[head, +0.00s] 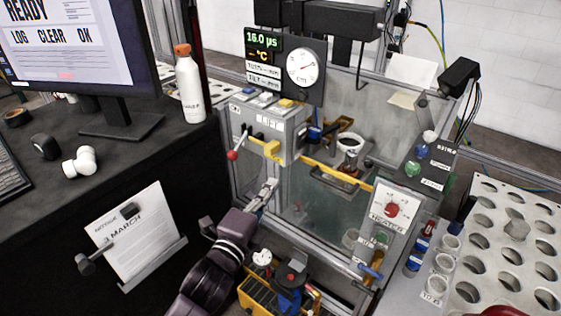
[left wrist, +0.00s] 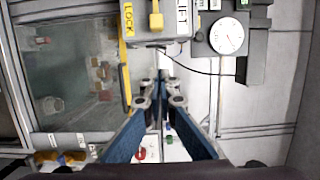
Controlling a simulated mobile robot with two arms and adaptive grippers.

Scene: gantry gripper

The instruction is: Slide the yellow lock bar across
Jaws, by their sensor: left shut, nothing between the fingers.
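The yellow lock bar (head: 337,172) runs across the upper part of the clear front panel in the head view. In the left wrist view a yellow bar (left wrist: 125,88) stands beside the yellow LOCK label (left wrist: 128,19), left of my fingers. My left gripper (head: 270,187) is shut and empty, in front of the panel and below the LIFT box. Its fingertips meet near the middle of the left wrist view (left wrist: 160,88), apart from the bar in that picture. The exact gap in depth is unclear.
The LIFT box (head: 268,122) carries a red-tipped lever (head: 232,155) and a yellow handle (head: 271,147). A dial gauge (head: 303,67) stands above it. A red-knob panel (head: 388,212) and a holed rack (head: 515,250) are at right. A monitor (head: 70,45) is at left.

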